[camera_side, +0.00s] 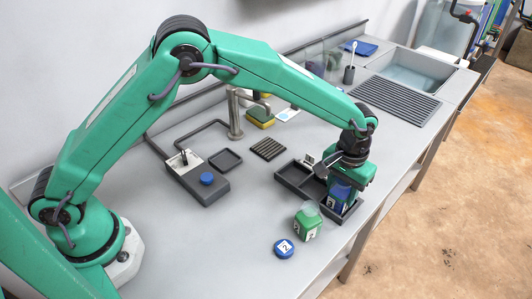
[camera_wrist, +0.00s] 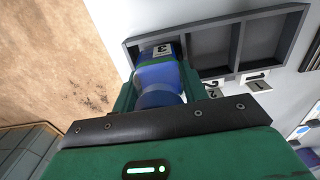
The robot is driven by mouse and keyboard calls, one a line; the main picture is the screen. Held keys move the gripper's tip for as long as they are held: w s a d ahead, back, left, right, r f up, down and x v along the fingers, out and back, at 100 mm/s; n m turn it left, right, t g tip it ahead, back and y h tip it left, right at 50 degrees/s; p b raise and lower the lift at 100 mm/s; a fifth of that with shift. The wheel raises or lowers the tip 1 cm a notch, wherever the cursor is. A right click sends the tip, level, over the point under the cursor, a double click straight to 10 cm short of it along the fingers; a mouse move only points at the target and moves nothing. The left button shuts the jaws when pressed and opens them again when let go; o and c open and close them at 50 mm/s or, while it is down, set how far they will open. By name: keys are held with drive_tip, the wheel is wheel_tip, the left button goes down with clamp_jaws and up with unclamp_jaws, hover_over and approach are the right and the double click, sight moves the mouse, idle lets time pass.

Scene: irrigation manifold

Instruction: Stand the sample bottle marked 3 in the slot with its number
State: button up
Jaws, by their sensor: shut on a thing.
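My gripper (camera_side: 348,176) points down and is shut on the blue sample bottle (camera_side: 340,194). In the wrist view the bottle (camera_wrist: 160,77) is between the fingers, with a white label bearing a 3 on its side. The dark three-slot rack (camera_side: 292,184) is under it, also showing in the wrist view (camera_wrist: 272,14). The bottle's lower end is at the end slot, on the left in the wrist view. Whether it touches the slot floor cannot be told. The other two slots look empty. That slot's own number tag is not clearly visible.
A grey block with a blue knob (camera_side: 206,179), a small dark tray (camera_side: 225,160) and a tap (camera_side: 235,115) are left and behind. The front left counter is clear.

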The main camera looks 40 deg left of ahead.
drive_tip(key=shift+f, duration=0.1)
drive_tip(key=o, duration=1.2)
drive_tip(key=shift+c, duration=0.2)
wheel_tip(320, 180, up, 12)
drive_tip(key=shift+r, duration=0.1)
drive_tip(key=shift+r, duration=0.1)
